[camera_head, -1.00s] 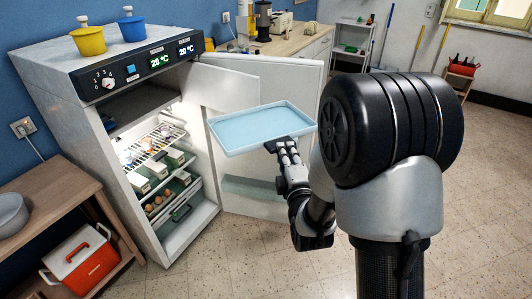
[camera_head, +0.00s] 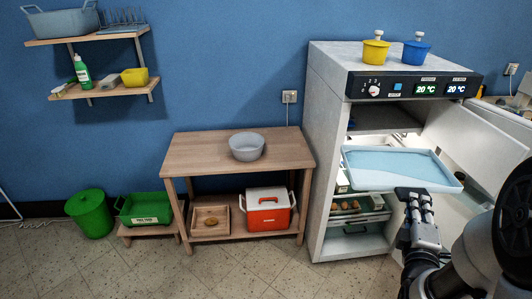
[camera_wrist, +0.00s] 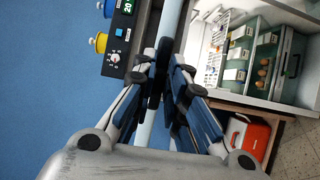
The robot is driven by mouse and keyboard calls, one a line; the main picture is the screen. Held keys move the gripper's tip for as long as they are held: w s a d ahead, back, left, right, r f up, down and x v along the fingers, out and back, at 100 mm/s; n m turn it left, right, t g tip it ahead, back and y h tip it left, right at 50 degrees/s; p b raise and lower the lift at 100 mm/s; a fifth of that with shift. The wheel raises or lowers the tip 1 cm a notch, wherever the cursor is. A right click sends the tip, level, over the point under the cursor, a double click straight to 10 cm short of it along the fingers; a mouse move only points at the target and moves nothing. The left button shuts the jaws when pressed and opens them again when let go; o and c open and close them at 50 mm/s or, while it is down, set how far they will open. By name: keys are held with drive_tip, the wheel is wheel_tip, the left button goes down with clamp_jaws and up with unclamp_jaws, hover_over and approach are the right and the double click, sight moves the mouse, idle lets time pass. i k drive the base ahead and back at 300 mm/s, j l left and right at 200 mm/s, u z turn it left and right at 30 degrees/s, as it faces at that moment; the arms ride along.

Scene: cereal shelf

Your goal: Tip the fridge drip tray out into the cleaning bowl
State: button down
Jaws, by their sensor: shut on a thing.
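The light blue drip tray (camera_head: 402,169) is held in front of the open fridge, roughly level with a slight tilt down to the right. My gripper (camera_head: 414,197) is shut on its near edge from below. The inside of the tray looks blue; I cannot tell how much liquid is in it. In the wrist view my gripper (camera_wrist: 168,78) has the tray (camera_wrist: 145,128) between its fingers, seen edge-on as a pale strip. A round grey bowl (camera_head: 246,147) stands upright on the wooden table, left of the fridge and well apart from the tray.
The fridge (camera_head: 325,150) stands open, its door (camera_head: 478,138) at the right behind the tray. The wooden table (camera_head: 195,152) has bare top around the bowl. A red cooler (camera_head: 268,215) sits on its lower shelf. A green bin (camera_head: 90,214) and crate (camera_head: 146,207) stand left. Floor in front is clear.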

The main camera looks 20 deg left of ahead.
sight(245, 147)
drive_tip(key=u, duration=1.2)
drive_tip(key=i+l, duration=0.35)
drive_tip(key=i+j+u, duration=0.05)
drive_tip(key=i, duration=0.05)
